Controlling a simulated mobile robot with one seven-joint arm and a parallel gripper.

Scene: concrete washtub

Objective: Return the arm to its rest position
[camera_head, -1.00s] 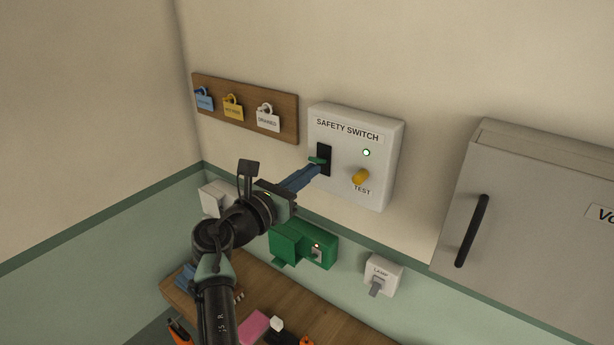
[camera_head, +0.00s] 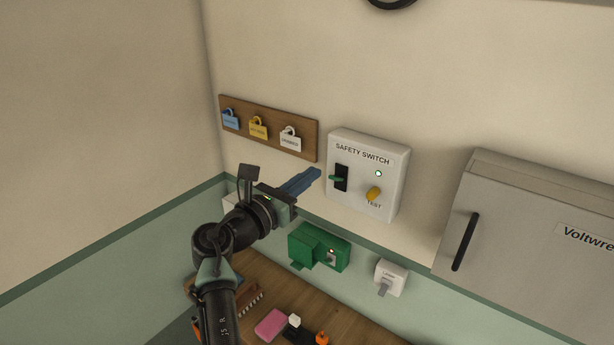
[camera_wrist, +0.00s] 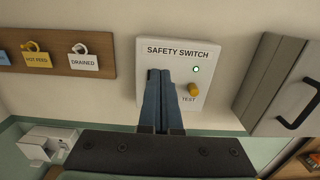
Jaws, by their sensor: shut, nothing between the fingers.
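My gripper (camera_head: 314,174) is shut and empty, its blue fingers together, just left of the white safety switch box (camera_head: 398,190) in the head view. A small gap shows there between the fingertips and the box's green lever (camera_head: 336,179). The lever sits in a dark slot, beside a lit green lamp (camera_head: 379,174) and a yellow test knob (camera_head: 373,194). In the wrist view my gripper (camera_wrist: 161,74) points at the safety switch box (camera_wrist: 213,62), and the fingers hide the lever.
A wooden board (camera_head: 306,152) with three padlocks hangs left of the box. A grey cabinet (camera_head: 500,230) stands out at right. A wooden bench (camera_head: 262,268) holds small items, including a pink block (camera_head: 271,325).

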